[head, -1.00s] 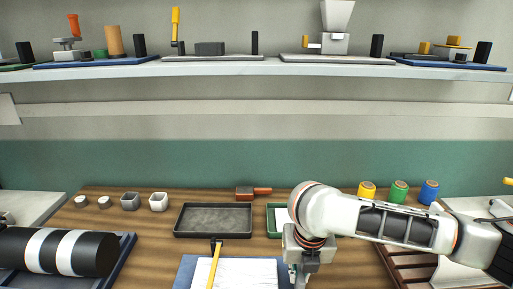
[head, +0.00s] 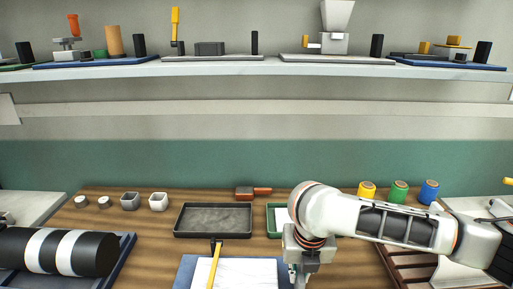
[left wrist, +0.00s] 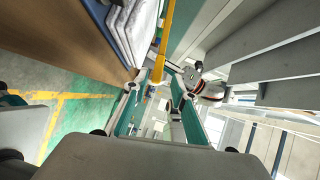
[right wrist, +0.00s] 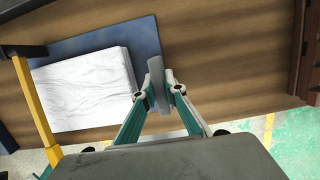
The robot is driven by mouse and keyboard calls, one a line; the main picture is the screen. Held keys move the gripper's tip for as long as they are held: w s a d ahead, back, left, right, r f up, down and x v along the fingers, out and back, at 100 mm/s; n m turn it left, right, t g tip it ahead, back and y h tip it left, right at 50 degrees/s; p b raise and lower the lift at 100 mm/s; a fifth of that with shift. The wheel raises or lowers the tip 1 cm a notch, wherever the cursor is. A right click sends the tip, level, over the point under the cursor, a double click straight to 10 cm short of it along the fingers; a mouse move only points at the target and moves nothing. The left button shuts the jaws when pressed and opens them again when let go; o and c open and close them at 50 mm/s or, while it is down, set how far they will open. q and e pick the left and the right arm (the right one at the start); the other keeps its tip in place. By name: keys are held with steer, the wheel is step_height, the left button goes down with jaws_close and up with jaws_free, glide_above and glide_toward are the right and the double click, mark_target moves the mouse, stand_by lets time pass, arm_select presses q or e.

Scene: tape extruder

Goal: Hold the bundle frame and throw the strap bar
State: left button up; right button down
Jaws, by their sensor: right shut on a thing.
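The white bundle (head: 235,274) lies on the blue frame base (head: 187,268) at the bottom middle of the head view. It also shows in the right wrist view (right wrist: 85,88). The yellow strap bar (head: 214,267) lies over the bundle's left part, its dark end toward the back. My right gripper (right wrist: 158,88) is shut on a grey upright plate of the bundle frame (right wrist: 157,84), at the bundle's right side. My left gripper (left wrist: 150,82) is open, with the yellow bar (left wrist: 160,62) between or just beyond its fingertips. I cannot tell whether it touches. It is out of the head view.
A black, white-banded roll (head: 60,251) is at left. Coloured spools (head: 399,191) stand at right. A shelf (head: 250,68) runs above.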

arm_select(q)
steer(key=shift+x, duration=2.6)
jaws_close()
steer(key=shift+r, duration=0.2)
steer(key=shift+w+r+n+g+y, duration=0.2)
steer(key=shift+r+n, duration=0.1)
steer(key=shift+r, duration=0.35)
steer(key=shift+w+r+n+g+y, duration=0.1)
steer(key=shift+r+n+g, duration=0.15)
steer(key=shift+r, duration=0.45)
steer(key=shift+w+r+n+g+y, duration=0.15)
steer(key=shift+w+r+n+g, duration=0.15)
steer(key=shift+r, duration=0.35)
steer(key=shift+w+r+n+g+y, duration=0.15)
steer(key=shift+w+r+n, duration=0.15)
steer(key=shift+r, duration=0.45)
